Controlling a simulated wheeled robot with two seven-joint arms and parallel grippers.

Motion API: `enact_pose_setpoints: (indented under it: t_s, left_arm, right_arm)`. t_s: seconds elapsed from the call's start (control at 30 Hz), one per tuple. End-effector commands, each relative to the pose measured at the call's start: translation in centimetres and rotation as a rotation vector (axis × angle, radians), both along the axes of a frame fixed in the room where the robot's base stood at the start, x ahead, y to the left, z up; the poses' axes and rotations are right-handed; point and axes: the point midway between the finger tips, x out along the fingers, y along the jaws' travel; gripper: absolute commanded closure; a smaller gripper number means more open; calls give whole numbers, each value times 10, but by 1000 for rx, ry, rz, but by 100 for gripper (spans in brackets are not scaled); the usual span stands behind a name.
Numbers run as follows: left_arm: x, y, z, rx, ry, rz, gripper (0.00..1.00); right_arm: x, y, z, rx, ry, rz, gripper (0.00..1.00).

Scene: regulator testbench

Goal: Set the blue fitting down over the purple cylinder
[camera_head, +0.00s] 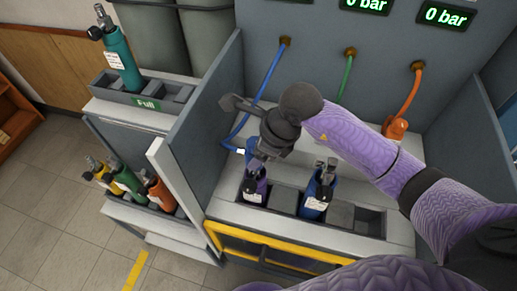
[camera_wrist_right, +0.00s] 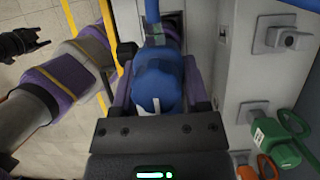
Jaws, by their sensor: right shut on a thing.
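The blue fitting (camera_head: 250,147) is at the end of the blue hose and partly hidden by my right gripper (camera_head: 262,154) in the head view. The right gripper is shut on it; in the right wrist view the blue fitting (camera_wrist_right: 158,88) fills the space between the two fingers. The purple cylinder (camera_head: 260,186), with a white label, stands upright in the left slot of the bench rack, just below the gripper. I cannot tell whether fitting and cylinder touch. A dark gripper, seemingly my left (camera_wrist_right: 25,40), shows at the left edge of the right wrist view, its jaws unclear.
A blue cylinder (camera_head: 318,190) stands in the same rack (camera_head: 285,201), to the right. A grey side wall (camera_head: 205,115) closes the bench at left. Green (camera_head: 349,54) and orange (camera_head: 416,70) hoses hang from the back panel. Other cylinders stand on the left shelves.

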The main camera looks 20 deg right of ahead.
Motion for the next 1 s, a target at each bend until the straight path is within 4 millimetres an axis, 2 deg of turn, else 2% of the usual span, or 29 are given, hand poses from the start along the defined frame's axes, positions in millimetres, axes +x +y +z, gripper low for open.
enact_pose_setpoints:
  t_s: [0.2,0.23,0.4,0.43,0.67,0.77,1.0]
  left_arm:
    - [0,1,-4,1,1,0,41]
    - [0,1,-4,2,1,-1,41]
    - [0,6,-3,8,0,-4,41]
    - [0,7,-3,11,1,-3,41]
    - [0,9,-2,13,-1,-4,41]
    - [1,8,3,13,-3,-5,41]
    - [2,5,14,8,-6,-5,41]
  right_arm:
    - [0,0,-4,0,0,0,100]
    - [0,0,-4,0,0,0,39]
    - [0,0,-3,0,0,0,3]
    - [0,0,-3,0,0,0,0]
    - [0,-1,-2,0,0,0,0]
    - [-3,-6,15,-2,-4,0,0]
    - [-16,-25,70,-2,-5,0,0]
